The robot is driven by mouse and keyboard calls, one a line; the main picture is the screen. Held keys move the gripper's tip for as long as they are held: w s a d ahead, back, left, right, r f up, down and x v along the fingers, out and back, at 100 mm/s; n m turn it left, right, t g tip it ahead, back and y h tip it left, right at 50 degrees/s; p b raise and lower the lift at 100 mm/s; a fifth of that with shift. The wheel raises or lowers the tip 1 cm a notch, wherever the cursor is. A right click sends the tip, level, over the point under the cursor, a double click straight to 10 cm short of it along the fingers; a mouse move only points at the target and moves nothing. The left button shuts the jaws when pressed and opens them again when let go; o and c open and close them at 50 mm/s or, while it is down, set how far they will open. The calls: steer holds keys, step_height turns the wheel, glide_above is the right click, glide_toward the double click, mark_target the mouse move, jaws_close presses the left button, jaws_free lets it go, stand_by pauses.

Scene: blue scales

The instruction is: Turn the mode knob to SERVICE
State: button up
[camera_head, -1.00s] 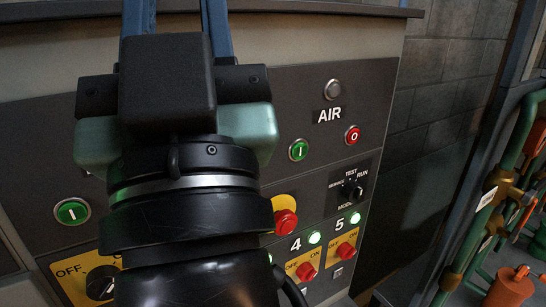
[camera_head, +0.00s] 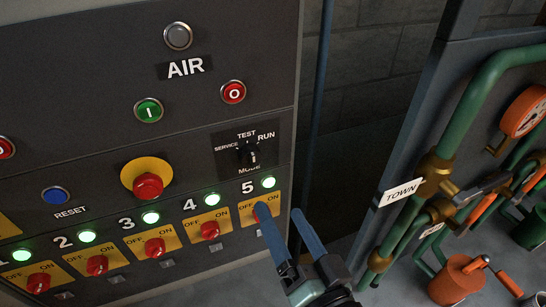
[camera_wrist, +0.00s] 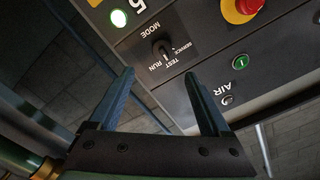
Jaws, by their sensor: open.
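The mode knob (camera_head: 249,154) is a small black rotary knob on a dark plate at the right of the grey panel. SERVICE is printed on its left, TEST above and RUN at its upper right. I cannot tell surely which label it points to. It also shows in the wrist view (camera_wrist: 161,47), beyond the fingertips. My gripper (camera_head: 281,213) is open and empty, its two blue fingers apart, below and right of the knob in the head view. In the wrist view the gripper (camera_wrist: 160,73) has the knob's plate ahead of the gap, apart from the fingers.
Switch 5 (camera_head: 262,211) sits just below the knob, partly behind a finger. A red emergency button (camera_head: 148,186) on yellow is to the left, with green (camera_head: 148,110) and red (camera_head: 233,92) AIR buttons above. Pipes with a TOWN tag (camera_head: 401,192) stand at the right.

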mark_target(254, 165)
steer(key=p+x, duration=0.2)
steer(key=x, duration=0.3)
steer(key=p+x, duration=0.2)
steer(key=x, duration=0.3)
steer(key=shift+w+a+r+p, duration=0.15)
steer(key=shift+w+a+p, duration=0.15)
steer(key=shift+a+p, duration=0.05)
steer(key=shift+x, duration=0.75)
steer(key=shift+d, duration=0.1)
jaws_close()
